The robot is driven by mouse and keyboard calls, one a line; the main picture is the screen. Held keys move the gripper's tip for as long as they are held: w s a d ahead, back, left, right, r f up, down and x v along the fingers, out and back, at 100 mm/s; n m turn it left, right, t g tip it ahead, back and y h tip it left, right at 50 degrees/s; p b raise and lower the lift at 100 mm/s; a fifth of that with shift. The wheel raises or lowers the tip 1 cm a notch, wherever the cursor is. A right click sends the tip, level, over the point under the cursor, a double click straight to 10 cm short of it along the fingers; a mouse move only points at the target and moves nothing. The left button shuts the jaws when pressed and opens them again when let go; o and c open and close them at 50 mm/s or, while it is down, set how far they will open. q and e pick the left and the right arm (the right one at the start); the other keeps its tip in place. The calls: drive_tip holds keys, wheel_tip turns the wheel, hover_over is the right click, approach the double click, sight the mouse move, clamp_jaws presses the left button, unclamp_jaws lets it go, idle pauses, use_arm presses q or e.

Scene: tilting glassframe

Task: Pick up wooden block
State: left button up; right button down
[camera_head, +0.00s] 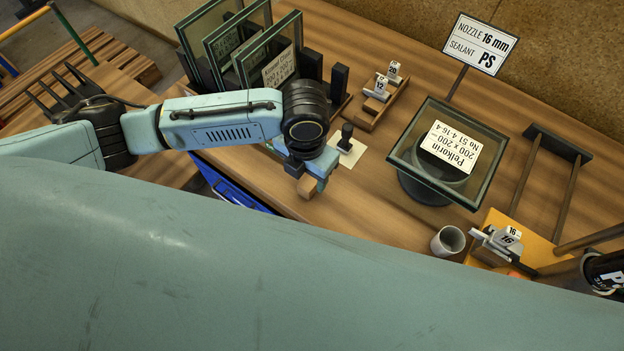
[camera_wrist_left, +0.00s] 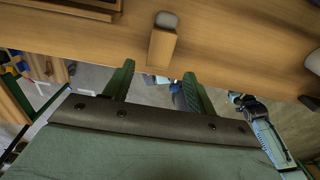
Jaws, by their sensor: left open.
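The wooden block (camera_head: 307,187) is a small brown block at the front edge of the workbench, partly covered by my left gripper in the head view. In the left wrist view the wooden block (camera_wrist_left: 161,47) shows whole, just beyond the fingertips and roughly midway between them. My left gripper (camera_head: 312,170) is over the bench edge by the block. Its two green fingers stand apart in the left wrist view (camera_wrist_left: 157,80), with nothing between them. I cannot tell contact with the block. I cannot make out my right gripper.
Framed glass panes (camera_head: 270,60) stand upright at the back left. A black-knobbed tool (camera_head: 346,135) is just right of my gripper. A glass pane (camera_head: 408,150) rests on a round stand. A grey cup (camera_head: 448,241) and an orange tray (camera_head: 545,252) are at the right.

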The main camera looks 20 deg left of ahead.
use_arm(q)
drive_tip(key=f, duration=0.2)
drive_tip(key=w+f, duration=0.1)
drive_tip(key=f, duration=0.2)
drive_tip(key=c, duration=1.1)
drive_tip(key=shift+r, duration=0.1)
wheel_tip(320, 180, up, 10)
drive_tip(key=shift+f, duration=0.1)
